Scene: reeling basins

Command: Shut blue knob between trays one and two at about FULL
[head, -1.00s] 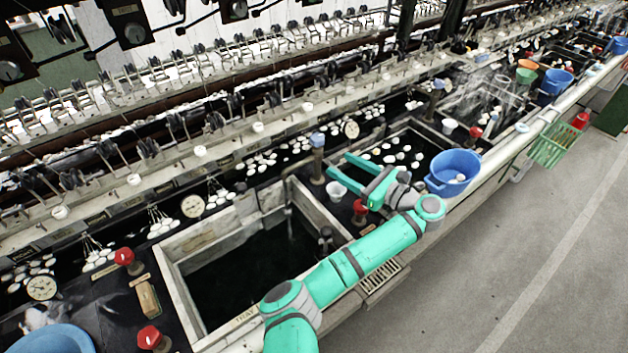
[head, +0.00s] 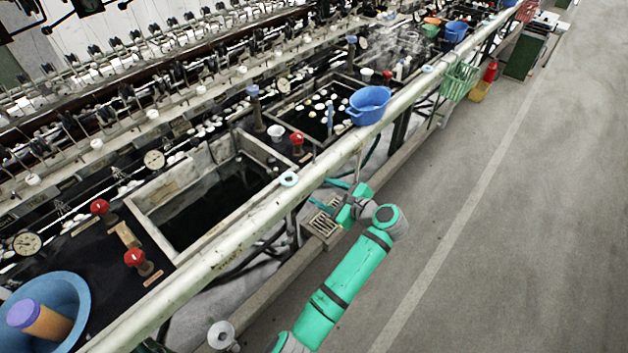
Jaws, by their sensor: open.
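A blue knob (head: 253,91) tops a brownish post between the near, dark tray (head: 160,231) and the tray with white cocoons (head: 290,108) beyond it. A second blue knob (head: 351,41) stands farther along the bench. My gripper (head: 319,192) is open and empty, its two green fingers pointing left. It is on the aisle side of the long pale pipe, to the right of and below the first blue knob and well apart from it. I cannot read any marks at the knob.
The long pale pipe (head: 240,235) runs along the bench front, between my gripper and the trays. Red knobs (head: 297,139) and a white cup (head: 276,132) stand near the blue knob. A blue basin (head: 369,104) sits by the pipe. The aisle floor (head: 500,220) is clear.

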